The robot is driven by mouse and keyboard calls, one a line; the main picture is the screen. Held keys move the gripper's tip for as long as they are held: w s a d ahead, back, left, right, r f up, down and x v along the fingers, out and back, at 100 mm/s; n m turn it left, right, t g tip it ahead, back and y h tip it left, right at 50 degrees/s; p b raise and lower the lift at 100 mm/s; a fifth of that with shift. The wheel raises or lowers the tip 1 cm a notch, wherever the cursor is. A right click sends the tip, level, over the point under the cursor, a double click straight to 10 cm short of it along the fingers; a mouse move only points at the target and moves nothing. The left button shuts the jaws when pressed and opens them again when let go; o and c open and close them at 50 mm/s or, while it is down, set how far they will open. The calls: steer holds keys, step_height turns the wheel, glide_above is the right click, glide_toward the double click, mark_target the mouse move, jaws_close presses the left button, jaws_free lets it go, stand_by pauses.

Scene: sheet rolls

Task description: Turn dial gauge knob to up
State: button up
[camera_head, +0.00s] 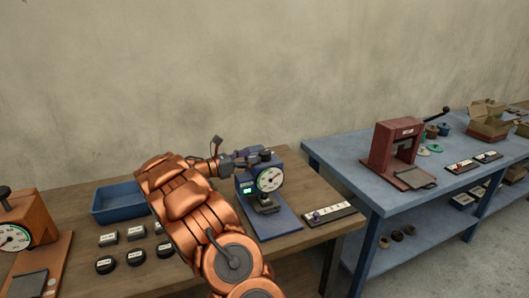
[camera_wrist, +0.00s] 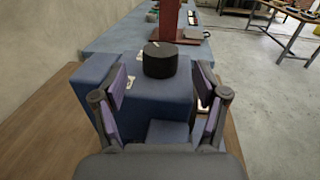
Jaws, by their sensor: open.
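The blue dial gauge (camera_head: 246,186) stands on the wooden table, with a round white dial (camera_head: 270,179) and a small lit green display on its front. Its black knob (camera_wrist: 160,62) is on top of the blue housing (camera_wrist: 150,103) in the wrist view. A small pale mark shows on the knob's top. My gripper (camera_head: 262,158) is at the top of the gauge. In the wrist view my gripper (camera_wrist: 160,82) is open, with one finger on each side and the knob centred at the fingertips. I see gaps on both sides, and no contact.
A blue tray (camera_head: 118,201) and several black-and-white labelled blocks lie left of my arm. An orange dial gauge (camera_head: 22,228) stands at far left. A labelled strip with a purple knob (camera_head: 329,214) lies right of the gauge. A blue table (camera_head: 345,163) holds a red press (camera_head: 394,148).

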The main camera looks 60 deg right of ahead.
mark_target(265, 151)
steer(key=shift+p+x, duration=0.65)
steer(key=shift+x, duration=2.35)
steer(key=shift+c, duration=0.4)
steer(key=c, duration=1.1)
